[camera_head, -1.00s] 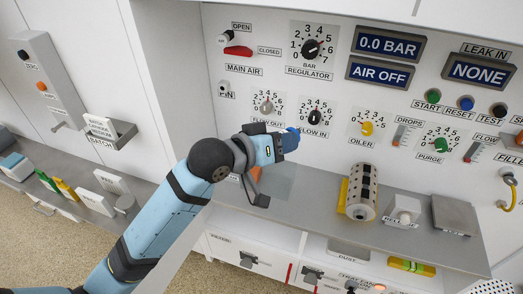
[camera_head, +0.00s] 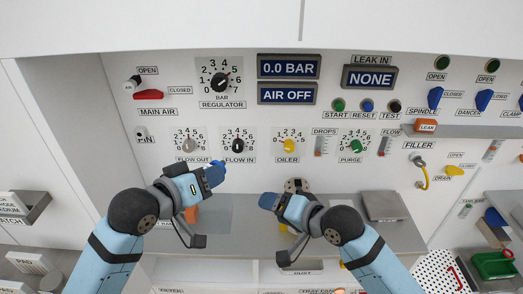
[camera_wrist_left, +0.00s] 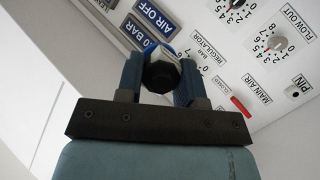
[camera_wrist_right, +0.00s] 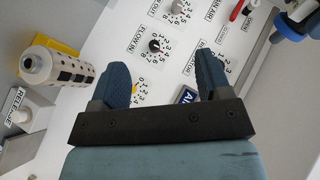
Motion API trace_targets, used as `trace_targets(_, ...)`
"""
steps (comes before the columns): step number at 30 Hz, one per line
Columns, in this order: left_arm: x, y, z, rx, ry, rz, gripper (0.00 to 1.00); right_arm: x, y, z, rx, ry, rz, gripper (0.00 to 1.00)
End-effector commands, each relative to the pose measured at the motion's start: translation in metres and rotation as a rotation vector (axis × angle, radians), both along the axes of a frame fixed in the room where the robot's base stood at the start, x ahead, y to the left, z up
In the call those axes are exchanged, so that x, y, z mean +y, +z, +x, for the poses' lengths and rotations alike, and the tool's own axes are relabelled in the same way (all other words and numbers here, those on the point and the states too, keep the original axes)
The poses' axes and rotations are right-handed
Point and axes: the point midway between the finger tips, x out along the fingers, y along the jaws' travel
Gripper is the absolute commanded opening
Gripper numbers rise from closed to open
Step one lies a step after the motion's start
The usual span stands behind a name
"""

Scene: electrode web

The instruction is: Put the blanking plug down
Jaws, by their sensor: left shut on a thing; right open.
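The blanking plug (camera_wrist_left: 160,76) shows in the left wrist view as a dark, many-sided end with a pale part behind it. My left gripper (camera_wrist_left: 160,72) is shut on it, one blue finger on each side. In the head view my left gripper (camera_head: 213,177) is held in front of the panel below the flow dials, above the grey shelf (camera_head: 235,243); the plug is mostly hidden there. My right gripper (camera_head: 270,202) is to its right, also above the shelf. In the right wrist view my right gripper (camera_wrist_right: 163,82) is open and empty.
A holed metal cylinder (camera_wrist_right: 62,68) on a yellow stand is near my right gripper, partly hidden behind it in the head view. A grey block (camera_head: 385,206) stands on the shelf to the right. An orange piece (camera_head: 191,214) is below my left gripper. Dials and switches cover the panel.

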Motion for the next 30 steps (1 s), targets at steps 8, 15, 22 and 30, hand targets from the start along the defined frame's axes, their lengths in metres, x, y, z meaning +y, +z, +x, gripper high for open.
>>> trace_targets(8, 0.0, 0.0, 0.0, 0.0, 0.0, 0.0, 0.06, 0.027, 0.094, 0.01, 0.199, 0.048, 0.095, 0.71)
trace_targets(15, 0.0, 0.0, 0.0, 0.0, 0.0, 0.0, 0.06, 0.036, 0.148, 0.003, 0.364, 0.036, 0.097, 0.71)
trace_targets(22, 0.0, 0.0, 0.0, 0.0, 0.0, 0.0, 0.06, 0.037, 0.168, -0.004, 0.439, 0.011, 0.085, 0.71)
trace_targets(30, 0.0, 0.0, 0.0, 0.0, 0.0, 0.0, 0.06, 0.056, 0.154, 0.006, 0.451, 0.007, 0.083, 0.71)
